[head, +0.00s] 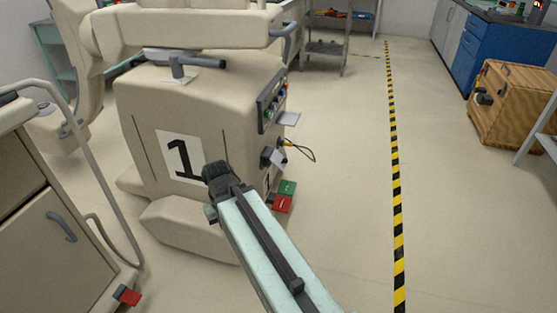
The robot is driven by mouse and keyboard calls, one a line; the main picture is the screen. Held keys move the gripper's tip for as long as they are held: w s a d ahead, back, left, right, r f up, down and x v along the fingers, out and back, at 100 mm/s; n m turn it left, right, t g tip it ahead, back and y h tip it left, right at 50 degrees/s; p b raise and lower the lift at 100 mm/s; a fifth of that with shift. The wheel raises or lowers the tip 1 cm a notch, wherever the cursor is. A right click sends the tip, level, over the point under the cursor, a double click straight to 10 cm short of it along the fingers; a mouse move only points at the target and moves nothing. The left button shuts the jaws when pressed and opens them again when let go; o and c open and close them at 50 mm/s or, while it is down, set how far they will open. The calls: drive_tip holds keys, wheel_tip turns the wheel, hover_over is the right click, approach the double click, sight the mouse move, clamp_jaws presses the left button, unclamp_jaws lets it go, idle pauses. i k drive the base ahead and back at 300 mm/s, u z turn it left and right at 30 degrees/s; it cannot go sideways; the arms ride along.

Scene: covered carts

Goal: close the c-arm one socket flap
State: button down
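C-arm one (240,85) is a beige cart with a large "1" on its front, left of centre in the head view. On its right side sits a dark socket box (266,157) with a light grey flap (279,157) that appears to stick out, open. A yellow-ended black cable (300,148) loops beside it. My gripper (212,173) is in front of the cart's lower front, left of the socket and apart from the flap in the picture. Its fingers are too dark to read.
A green and red block (285,196) is low at the cart's right side. A beige cabinet with a rail (40,220) stands at left. A wooden crate (512,100) is at right. The floor around the striped line (395,180) is clear.

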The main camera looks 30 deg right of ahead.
sight(280, 162)
drive_tip(key=u, duration=1.05)
drive_tip(key=k, duration=0.9)
drive_tip(key=z, duration=0.75)
drive_tip(key=i, duration=1)
drive_tip(key=u, duration=0.1)
